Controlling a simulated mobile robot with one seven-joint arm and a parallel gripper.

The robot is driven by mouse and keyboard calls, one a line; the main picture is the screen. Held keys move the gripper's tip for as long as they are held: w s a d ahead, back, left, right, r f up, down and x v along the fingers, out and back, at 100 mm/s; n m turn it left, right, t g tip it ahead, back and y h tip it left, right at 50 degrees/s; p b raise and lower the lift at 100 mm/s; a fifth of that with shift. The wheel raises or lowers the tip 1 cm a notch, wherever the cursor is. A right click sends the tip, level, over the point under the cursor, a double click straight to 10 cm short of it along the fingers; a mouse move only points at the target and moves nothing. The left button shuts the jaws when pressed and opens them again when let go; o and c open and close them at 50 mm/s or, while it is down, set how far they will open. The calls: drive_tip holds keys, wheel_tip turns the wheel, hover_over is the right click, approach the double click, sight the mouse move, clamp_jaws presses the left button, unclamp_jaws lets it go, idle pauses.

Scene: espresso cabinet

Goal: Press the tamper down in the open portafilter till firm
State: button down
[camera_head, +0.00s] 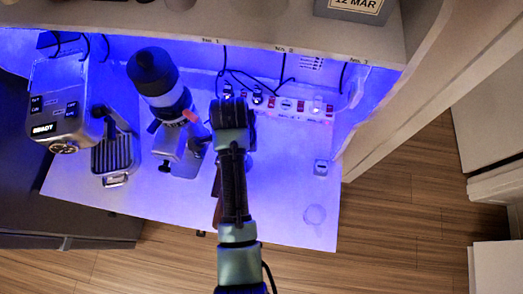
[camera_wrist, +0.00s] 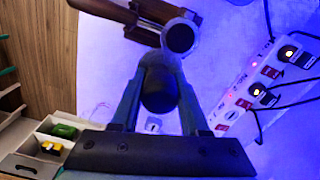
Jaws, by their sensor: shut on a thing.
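My gripper (camera_wrist: 160,68) is shut on a dark rounded cylinder in the wrist view, which looks like the tamper (camera_wrist: 158,94). Beyond the fingertips is a round, metal-rimmed piece (camera_wrist: 180,38), apparently the portafilter's basket end. A brown handle (camera_wrist: 118,12) reaches from there to the upper left. I cannot tell whether the tamper's base sits inside the basket. In the head view my gripper (camera_head: 233,110) points down over the counter and hides the tamper. Part of a brown handle (camera_head: 217,208) shows left of my arm.
The espresso machine (camera_head: 68,105) stands at the left. The grinder (camera_head: 160,85) stands close left of my gripper. A power strip (camera_head: 287,106) with plugs and cables lies behind to the right. The counter's right front (camera_head: 285,190) is mostly clear. A shelf (camera_head: 250,35) overhangs the back.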

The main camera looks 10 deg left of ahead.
drive_tip(key=w+a, duration=0.1)
drive_tip(key=a, duration=0.1)
drive_tip(key=w+a+r+p, duration=0.1)
drive_tip(key=a, duration=0.1)
drive_tip(key=shift+w+r, duration=0.1)
drive_tip(key=shift+w, duration=0.05)
drive_tip(key=shift+f+b, duration=1.7)
drive_tip(key=shift+f, duration=1.2)
drive_tip(key=shift+f, duration=0.6)
idle(0.5)
drive_tip(key=shift+s+d+f, duration=0.1)
drive_tip(key=shift+s+f, duration=0.2)
idle(0.9)
